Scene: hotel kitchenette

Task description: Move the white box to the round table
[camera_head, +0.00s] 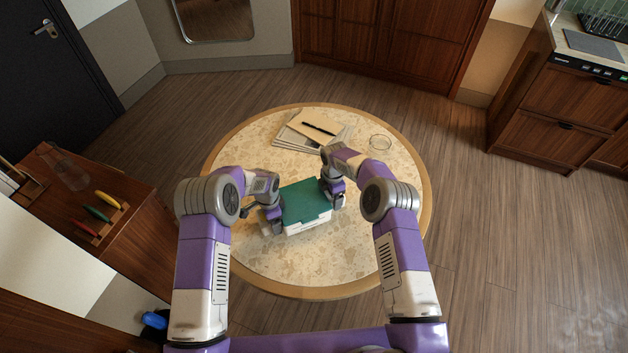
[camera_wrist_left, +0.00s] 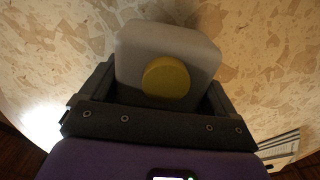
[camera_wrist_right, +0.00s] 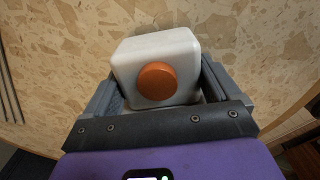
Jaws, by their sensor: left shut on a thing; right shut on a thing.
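The white box (camera_head: 308,226) with a teal top (camera_head: 305,203) is level over the near middle of the round table (camera_head: 280,275), between my two grippers. My left gripper (camera_head: 272,212) is at its left end, shut on a pale end block with a yellow disc (camera_wrist_left: 166,78). My right gripper (camera_head: 332,194) is at its right end, shut on a white end block with an orange disc (camera_wrist_right: 156,81). The speckled tabletop lies close beneath in both wrist views. I cannot tell whether the box touches it.
Papers (camera_head: 290,141) with a tan notebook (camera_head: 318,122) and a dark pen lie at the table's back. A round glass item (camera_head: 380,142) stands to their right. The tabletop right of the box is bare. A wooden cabinet (camera_head: 60,180) with coloured-handled items stands left.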

